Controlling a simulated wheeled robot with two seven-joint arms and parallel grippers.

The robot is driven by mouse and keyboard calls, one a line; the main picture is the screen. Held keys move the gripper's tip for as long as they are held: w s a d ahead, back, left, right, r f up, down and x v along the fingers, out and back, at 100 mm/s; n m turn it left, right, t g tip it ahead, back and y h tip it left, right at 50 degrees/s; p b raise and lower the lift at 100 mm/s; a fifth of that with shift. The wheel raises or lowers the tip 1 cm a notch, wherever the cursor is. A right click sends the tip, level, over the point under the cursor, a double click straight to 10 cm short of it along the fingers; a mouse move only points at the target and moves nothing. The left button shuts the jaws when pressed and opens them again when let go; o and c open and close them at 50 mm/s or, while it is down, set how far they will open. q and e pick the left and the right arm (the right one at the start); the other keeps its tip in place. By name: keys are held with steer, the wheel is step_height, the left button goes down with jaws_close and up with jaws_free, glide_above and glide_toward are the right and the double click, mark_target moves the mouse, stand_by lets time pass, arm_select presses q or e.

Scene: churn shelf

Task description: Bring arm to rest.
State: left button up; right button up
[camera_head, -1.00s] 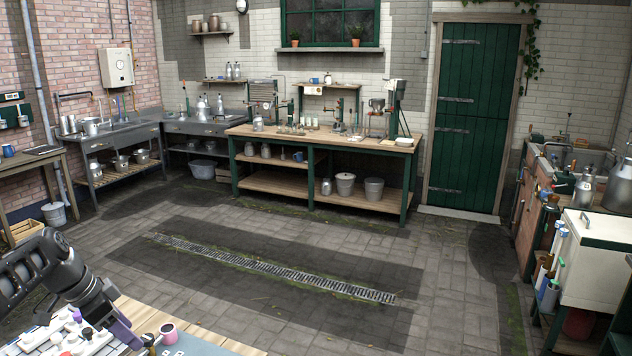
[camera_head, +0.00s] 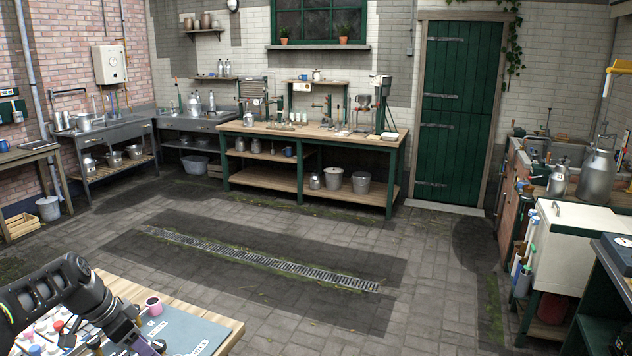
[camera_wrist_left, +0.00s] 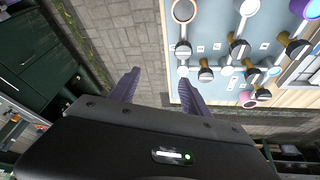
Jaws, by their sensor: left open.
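My left arm comes in at the lower left of the head view, and its gripper (camera_head: 150,346) is partly cut off by the bottom edge. In the left wrist view the two purple fingers of the left gripper (camera_wrist_left: 158,90) stand well apart with nothing between them. They are over the edge of the near table, with paved floor below. The grey-blue mat (camera_head: 196,333) on the near table (camera_head: 125,288) lies just beyond the gripper in the head view. My right arm and gripper are not in view.
A white chest (camera_head: 572,250) stands at the right. The paved floor with its drain (camera_head: 270,262) is clear.

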arm_select(q)
steer(key=s+d+f+n+g+h+b, duration=0.1)
steer(key=s+d+f+n+b, duration=0.2)
steer(key=d+f, duration=1.05)
steer(key=s+d+f+n+g+b, duration=0.15)
steer(key=s+d+f, duration=0.25)
steer(key=d+f, duration=0.95)
steer(key=s+d+f+n+b, duration=0.2)
steer(key=s+d+f, duration=0.2)
steer(key=s+f, duration=0.3)
steer(key=s+d+f+n+b, duration=0.2)
steer(key=s+d+f, duration=0.2)
steer(key=s+f, duration=0.4)
steer(key=s, duration=0.6)
steer(key=shift+d+n, duration=0.1)
steer(key=shift+n, duration=0.15)
